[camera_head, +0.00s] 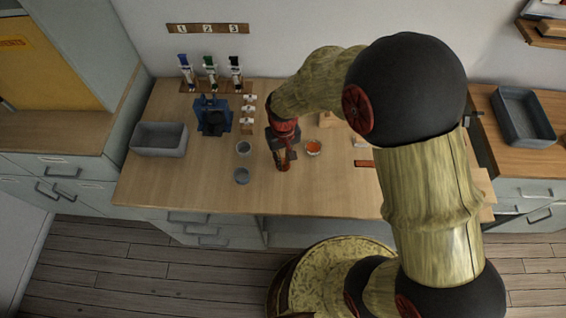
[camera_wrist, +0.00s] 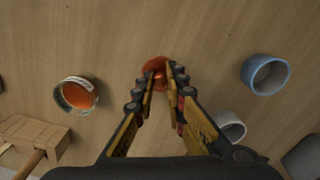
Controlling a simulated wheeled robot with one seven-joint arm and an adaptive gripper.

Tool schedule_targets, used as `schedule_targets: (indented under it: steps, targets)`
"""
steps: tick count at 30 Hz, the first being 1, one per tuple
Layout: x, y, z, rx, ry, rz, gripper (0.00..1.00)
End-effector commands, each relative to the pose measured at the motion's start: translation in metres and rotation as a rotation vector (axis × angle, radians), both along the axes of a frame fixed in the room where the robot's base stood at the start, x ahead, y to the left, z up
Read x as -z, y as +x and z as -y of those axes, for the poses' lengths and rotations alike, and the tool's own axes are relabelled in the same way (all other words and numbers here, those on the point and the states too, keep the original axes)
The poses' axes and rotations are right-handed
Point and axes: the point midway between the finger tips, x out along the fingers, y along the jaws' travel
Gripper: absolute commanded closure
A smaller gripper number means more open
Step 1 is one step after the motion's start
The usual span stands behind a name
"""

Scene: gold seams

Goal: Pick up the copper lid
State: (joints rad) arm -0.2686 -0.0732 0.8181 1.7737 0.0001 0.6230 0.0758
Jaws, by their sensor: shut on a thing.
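The copper lid (camera_wrist: 155,66) is a small, round, shiny orange-brown piece in the wrist view. It sits between the fingertips of my gripper (camera_wrist: 160,78), which is shut on it. The fingers cover part of the lid. In the head view my gripper (camera_head: 283,163) points down over the middle of the wooden table (camera_head: 200,190), and I cannot make out the lid there. I cannot tell whether the lid still touches the table.
An orange-filled bowl (camera_wrist: 76,94) stands on one side of my gripper. A blue-grey cup (camera_wrist: 265,75) and a paler cup (camera_wrist: 230,125) stand on the other. A wooden block (camera_wrist: 38,135) is near the bowl. A grey bin (camera_head: 159,139) is at the table's left end.

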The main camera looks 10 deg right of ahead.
Motion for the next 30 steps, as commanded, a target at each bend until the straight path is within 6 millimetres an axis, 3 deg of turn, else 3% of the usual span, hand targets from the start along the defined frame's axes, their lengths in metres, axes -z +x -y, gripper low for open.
schedule_targets:
  steps: [8,14,23,30]
  targets:
    - [-0.008,0.0,0.0,0.0,0.0,0.001,0.97]
    - [-0.035,0.001,0.0,0.0,0.001,0.003,0.97]
    - [-0.097,-0.049,0.013,0.0,0.001,0.004,0.97]
    - [-0.116,-0.1,0.026,0.0,0.0,0.001,0.98]
